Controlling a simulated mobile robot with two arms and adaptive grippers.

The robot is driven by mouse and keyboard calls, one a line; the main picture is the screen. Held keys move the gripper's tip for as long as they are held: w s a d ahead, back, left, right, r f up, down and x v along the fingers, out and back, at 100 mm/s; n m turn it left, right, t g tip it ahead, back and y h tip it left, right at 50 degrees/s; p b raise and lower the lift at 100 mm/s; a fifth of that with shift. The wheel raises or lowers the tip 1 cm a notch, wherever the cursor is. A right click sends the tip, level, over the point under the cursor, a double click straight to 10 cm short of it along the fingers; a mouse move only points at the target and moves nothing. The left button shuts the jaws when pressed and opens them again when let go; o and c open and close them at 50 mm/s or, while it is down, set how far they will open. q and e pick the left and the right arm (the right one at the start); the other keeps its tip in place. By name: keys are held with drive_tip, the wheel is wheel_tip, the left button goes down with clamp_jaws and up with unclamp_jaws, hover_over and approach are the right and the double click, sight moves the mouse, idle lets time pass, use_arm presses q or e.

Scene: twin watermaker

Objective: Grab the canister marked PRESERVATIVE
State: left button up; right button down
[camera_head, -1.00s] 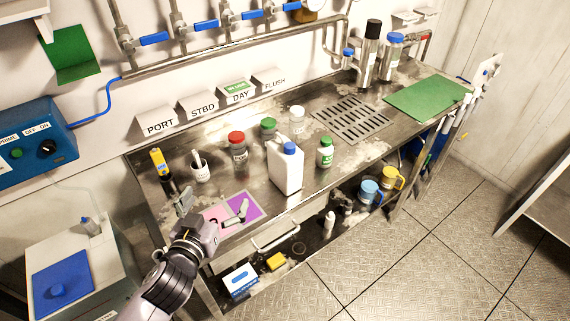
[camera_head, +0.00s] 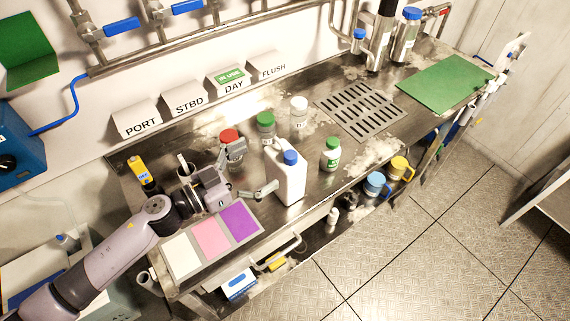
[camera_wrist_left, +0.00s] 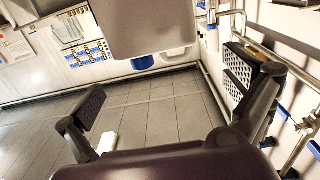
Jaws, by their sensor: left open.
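Several containers stand on the steel bench (camera_head: 335,190) in the head view. They include a white jug with a blue cap (camera_head: 289,183), a red-lidded jar (camera_head: 229,136), a green-lidded jar (camera_head: 265,128), a white-lidded jar (camera_head: 299,120) and a small green-capped bottle (camera_head: 331,155). Their labels are too small to read, so I cannot tell which says PRESERVATIVE. My left gripper (camera_head: 252,172) is open and empty, just left of the jug, partly hiding the red-lidded jar. Its spread fingers show in the left wrist view (camera_wrist_left: 168,105). My right gripper is not in view.
White, pink and purple mats (camera_head: 211,238) lie at the bench's front left. A yellow-topped device (camera_head: 139,170) stands behind them. A drain grate (camera_head: 361,110) and green mat (camera_head: 445,82) lie to the right. A pale block (camera_wrist_left: 150,28), unclear in kind, fills the wrist view's top.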

sight(274, 172)
use_arm(q)
drive_tip(key=f, duration=0.4)
drive_tip(key=s+f+b, duration=0.1)
drive_tip(key=shift+f, duration=0.4)
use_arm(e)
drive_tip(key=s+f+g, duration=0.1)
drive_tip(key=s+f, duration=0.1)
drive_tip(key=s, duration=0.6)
use_arm(q)
drive_tip(key=p+x, duration=0.1)
drive_tip(key=x, duration=0.3)
drive_tip(key=shift+w, duration=0.3)
drive_tip(key=x, duration=0.3)
drive_tip(key=shift+w+d+p, duration=0.15)
drive_tip(key=shift+d+p, duration=0.1)
drive_tip(key=shift+p, duration=0.15)
drive_tip(key=shift+a, duration=0.1)
drive_tip(key=shift+c, duration=0.6)
drive_tip(key=c, duration=1.7)
drive_tip(key=shift+r, duration=0.15)
drive_tip(key=shift+c, duration=0.3)
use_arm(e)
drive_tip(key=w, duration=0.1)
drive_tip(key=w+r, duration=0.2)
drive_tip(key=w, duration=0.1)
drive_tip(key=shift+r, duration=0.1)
